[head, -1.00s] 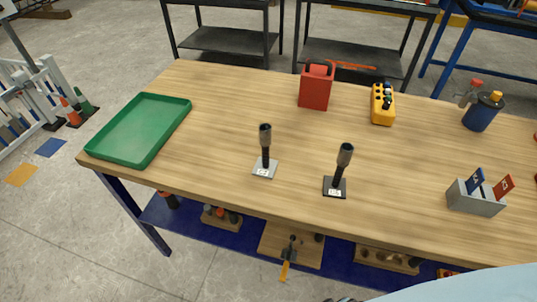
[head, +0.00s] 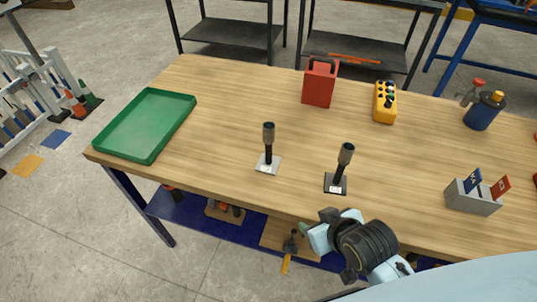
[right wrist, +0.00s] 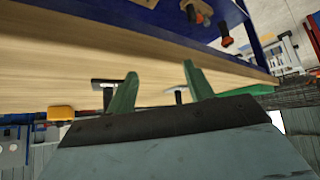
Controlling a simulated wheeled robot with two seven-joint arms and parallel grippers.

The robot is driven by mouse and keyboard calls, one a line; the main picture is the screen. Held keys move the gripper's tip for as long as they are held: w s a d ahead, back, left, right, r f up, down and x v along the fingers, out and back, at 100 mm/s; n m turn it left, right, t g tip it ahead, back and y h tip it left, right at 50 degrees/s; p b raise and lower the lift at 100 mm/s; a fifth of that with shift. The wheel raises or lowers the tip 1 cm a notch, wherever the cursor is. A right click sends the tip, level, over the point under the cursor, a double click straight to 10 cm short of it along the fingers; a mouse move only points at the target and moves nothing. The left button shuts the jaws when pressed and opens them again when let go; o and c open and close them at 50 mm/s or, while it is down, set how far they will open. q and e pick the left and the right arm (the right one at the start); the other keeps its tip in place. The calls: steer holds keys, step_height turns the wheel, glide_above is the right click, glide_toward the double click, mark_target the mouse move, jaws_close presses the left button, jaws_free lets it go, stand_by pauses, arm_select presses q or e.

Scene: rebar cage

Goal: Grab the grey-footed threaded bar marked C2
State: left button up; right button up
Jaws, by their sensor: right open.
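The grey-footed threaded bar (head: 268,150) stands upright on the wooden table, left of a similar bar with a black foot (head: 341,168). Each has a small white label on its foot, too small to read surely now. My right gripper (head: 308,230) is at the table's front edge, in front of and to the right of the grey-footed bar, apart from both bars. In the right wrist view, its two green fingers (right wrist: 160,88) are spread with nothing between the tips. Both bars show small beyond them, partly hidden. My left gripper is out of view.
A green tray (head: 150,152) lies at the table's left end. A red box (head: 319,86) and a yellow control box (head: 384,103) stand behind the bars. The table between tray and bars is clear.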

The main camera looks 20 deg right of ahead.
mark_target(271, 141)
steer(key=w+t, duration=0.1)
steer(key=w, duration=0.1)
steer(key=w+a+r+t, duration=0.1)
steer(key=w, duration=0.1)
steer(key=w+r+t, duration=0.1)
steer(key=w, duration=0.1)
steer(key=shift+a+t+y, duration=0.15)
steer(key=shift+t+y, duration=0.15)
steer(key=shift+y, duration=0.1)
steer(key=w+a+r+t, duration=0.1)
steer(key=w+t, duration=0.1)
steer(key=w, duration=0.2)
steer(key=w+a+r+t+y, duration=0.1)
steer(key=w+r+t, duration=0.1)
steer(key=w, duration=0.2)
steer(key=w+a+r+t, duration=0.1)
steer(key=w+r+t, duration=0.1)
steer(key=w, duration=0.3)
steer(key=shift+a+r+y, duration=0.1)
steer(key=shift+r+y, duration=0.05)
steer(key=shift+y, duration=0.15)
steer(key=shift+w+a+r, duration=0.1)
steer(key=shift+w+a, duration=0.05)
steer(key=shift+w, duration=0.75)
steer(key=shift+w+a+r, duration=0.1)
steer(key=shift+w, duration=0.75)
steer(key=shift+w+a+r, duration=0.1)
steer(key=shift+w+a, duration=0.05)
steer(key=shift+w, duration=0.75)
jaws_close()
